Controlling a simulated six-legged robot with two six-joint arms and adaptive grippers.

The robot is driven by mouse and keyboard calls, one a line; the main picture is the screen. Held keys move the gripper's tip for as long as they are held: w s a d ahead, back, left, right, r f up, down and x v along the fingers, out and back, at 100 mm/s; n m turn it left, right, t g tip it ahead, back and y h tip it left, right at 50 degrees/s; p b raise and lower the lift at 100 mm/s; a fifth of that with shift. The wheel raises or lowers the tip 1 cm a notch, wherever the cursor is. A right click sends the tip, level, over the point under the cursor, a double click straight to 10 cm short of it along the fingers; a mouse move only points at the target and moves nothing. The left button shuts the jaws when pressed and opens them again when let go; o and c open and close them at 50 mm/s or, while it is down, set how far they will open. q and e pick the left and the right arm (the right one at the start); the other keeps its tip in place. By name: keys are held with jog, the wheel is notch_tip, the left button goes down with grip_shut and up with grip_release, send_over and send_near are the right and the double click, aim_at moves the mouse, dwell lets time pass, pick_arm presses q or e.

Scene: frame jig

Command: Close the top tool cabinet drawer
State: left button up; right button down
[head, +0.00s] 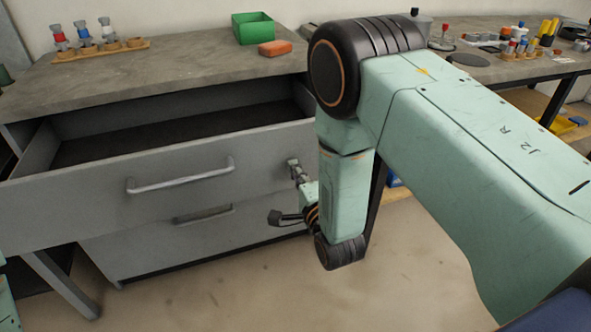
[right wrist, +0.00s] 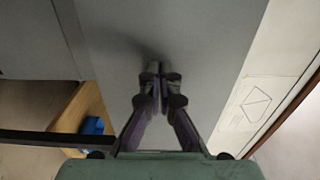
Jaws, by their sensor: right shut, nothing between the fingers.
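The top drawer (head: 85,200) of the grey tool cabinet stands pulled out, its dark inside showing and looking empty. Its bar handle (head: 180,178) is on the middle of the front. My right gripper (head: 293,164) is at the right end of this drawer front, beside the handle and not around it. In the right wrist view, its fingers (right wrist: 157,72) are shut and empty, pointing at a plain grey panel (right wrist: 205,35). I cannot tell whether the tips touch it. The lower drawer (head: 150,250) looks shut. My left gripper is not in view.
The worktop (head: 170,75) above carries a green bin (head: 253,28), an orange block (head: 275,47) and a wooden rack (head: 100,50) with small bottles. A second bench (head: 490,70) with tools stands behind my right arm. The floor (head: 420,260) before the cabinet is clear.

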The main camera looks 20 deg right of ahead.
jog(key=shift+s+a+r, duration=0.1)
dwell(0.3)
